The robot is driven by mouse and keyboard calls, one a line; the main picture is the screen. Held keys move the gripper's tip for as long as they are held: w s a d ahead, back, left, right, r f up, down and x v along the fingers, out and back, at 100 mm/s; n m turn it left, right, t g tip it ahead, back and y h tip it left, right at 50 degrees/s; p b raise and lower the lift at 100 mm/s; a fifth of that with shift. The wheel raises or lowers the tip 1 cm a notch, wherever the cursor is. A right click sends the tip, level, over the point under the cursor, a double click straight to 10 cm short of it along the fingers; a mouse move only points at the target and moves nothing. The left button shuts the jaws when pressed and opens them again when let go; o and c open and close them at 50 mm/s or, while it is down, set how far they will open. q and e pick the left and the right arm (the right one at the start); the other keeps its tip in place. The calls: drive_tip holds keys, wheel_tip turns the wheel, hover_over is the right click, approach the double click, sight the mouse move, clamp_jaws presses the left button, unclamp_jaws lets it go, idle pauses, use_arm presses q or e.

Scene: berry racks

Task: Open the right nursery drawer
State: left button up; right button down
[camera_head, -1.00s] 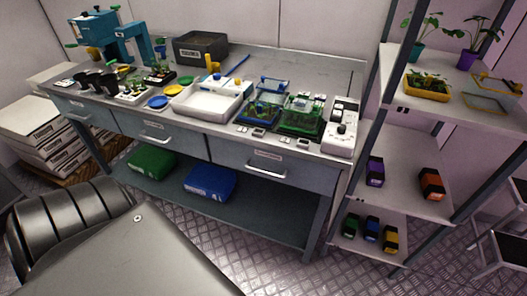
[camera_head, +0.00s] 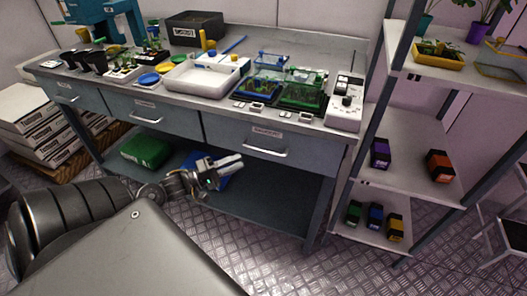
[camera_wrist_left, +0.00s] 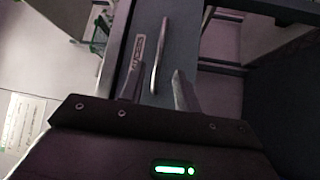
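The right nursery drawer (camera_head: 228,133) is the grey-blue front at the right end of the bench and looks closed. Its label (camera_head: 266,133) sits above a pale bar handle (camera_head: 264,151). My left gripper (camera_head: 238,161) is in front of and below the drawer, a little left of the handle. In the left wrist view, the open fingers (camera_wrist_left: 157,82) point toward a drawer handle (camera_wrist_left: 161,55), which shows between them beyond the tips. They appear apart from it. A drawer label (camera_wrist_left: 138,50) shows beside that handle. My right gripper is not in view.
The bench top (camera_head: 222,107) holds trays, dishes and instruments. Two other drawers, middle (camera_head: 163,120) and left (camera_head: 83,97), look closed. A green box (camera_head: 145,150) and a partly hidden blue box (camera_head: 193,163) lie on the lower shelf. A rack (camera_head: 413,153) stands at right.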

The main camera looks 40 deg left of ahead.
sight(264, 151)
use_arm(q)
drive_tip(key=x, duration=1)
drive_tip(key=shift+w+d+f, duration=0.1)
drive_tip(key=shift+w, duration=0.05)
clamp_jaws()
